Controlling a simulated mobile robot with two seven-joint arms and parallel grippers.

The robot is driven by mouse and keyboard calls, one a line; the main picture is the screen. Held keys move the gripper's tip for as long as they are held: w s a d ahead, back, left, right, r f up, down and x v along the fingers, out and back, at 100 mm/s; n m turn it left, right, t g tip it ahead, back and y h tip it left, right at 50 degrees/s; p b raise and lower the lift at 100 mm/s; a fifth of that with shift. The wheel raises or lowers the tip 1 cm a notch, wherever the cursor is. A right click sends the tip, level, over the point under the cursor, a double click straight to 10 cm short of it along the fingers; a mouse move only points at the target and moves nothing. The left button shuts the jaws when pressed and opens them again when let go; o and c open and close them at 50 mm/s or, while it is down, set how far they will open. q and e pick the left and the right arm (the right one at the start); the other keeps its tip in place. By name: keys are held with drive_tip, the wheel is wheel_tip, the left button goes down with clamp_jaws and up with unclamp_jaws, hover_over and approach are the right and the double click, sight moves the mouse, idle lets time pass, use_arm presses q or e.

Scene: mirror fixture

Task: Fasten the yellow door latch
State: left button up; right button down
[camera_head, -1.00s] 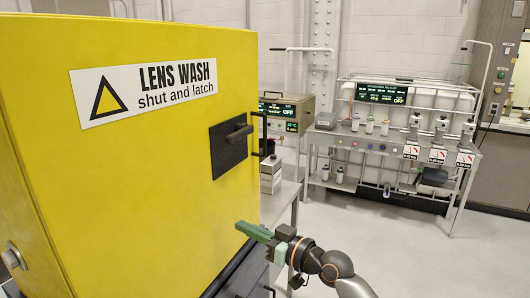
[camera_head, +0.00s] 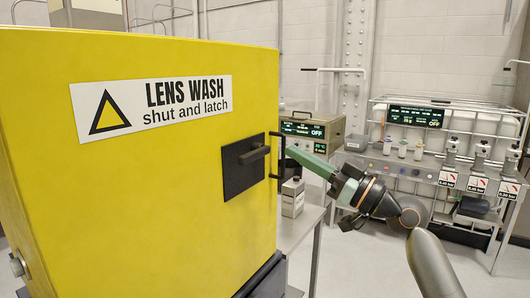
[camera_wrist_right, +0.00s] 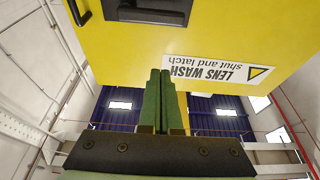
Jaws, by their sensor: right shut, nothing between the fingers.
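The yellow door (camera_head: 150,190) fills the left of the head view, with a "LENS WASH shut and latch" sign. Its latch shows as a black plate (camera_head: 236,178) with a dark lever (camera_head: 254,155) sticking out, near the door's right edge. A black bracket-shaped handle (camera_head: 277,162) stands at that edge. My right gripper (camera_head: 290,151) is shut and empty, its green fingertips beside the bracket; I cannot tell whether they touch. In the wrist view the shut green fingers (camera_wrist_right: 165,75) point toward the yellow face, with the black plate (camera_wrist_right: 150,8) above them. My left gripper is not in view.
A grey table (camera_head: 308,228) with a white bottle (camera_head: 292,198) and a beige instrument box (camera_head: 312,132) stands just behind the door's right edge. A rack of vessels and gauges (camera_head: 440,165) stands at the back right. The floor between is clear.

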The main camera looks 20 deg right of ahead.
wheel_tip(320, 180, up, 4)
drive_tip(key=p, duration=0.4)
hover_over(260, 152)
drive_tip(key=s+a, duration=0.1)
drive_tip(key=s, duration=0.2)
drive_tip(key=shift+f, duration=2.4)
